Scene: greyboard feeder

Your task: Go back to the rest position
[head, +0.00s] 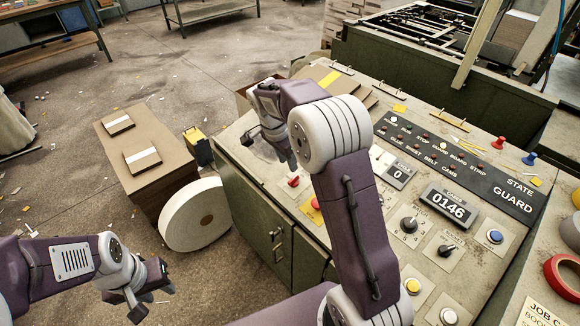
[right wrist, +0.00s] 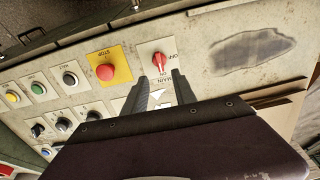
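My right gripper (head: 288,155) is over the near left part of the control panel (head: 352,245), with its arm reaching across the panel. In the right wrist view its two fingers (right wrist: 162,92) stand apart with a panel label visible between them. The fingertips are near the red main switch knob (right wrist: 159,60); I see nothing held, and cannot tell whether they touch the knob. The knob (head: 293,181) also shows in the head view. My left gripper (head: 166,284) is low at the left, over the floor and clear of objects; its finger gap is not clear.
A red stop button (right wrist: 105,72) on a yellow plate is beside the main switch. A white roll (head: 190,222) and a board stack (head: 160,178) stand left of the cabinet. A red tape ring (head: 552,270) lies at the right. Open floor (head: 150,60) lies at the upper left.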

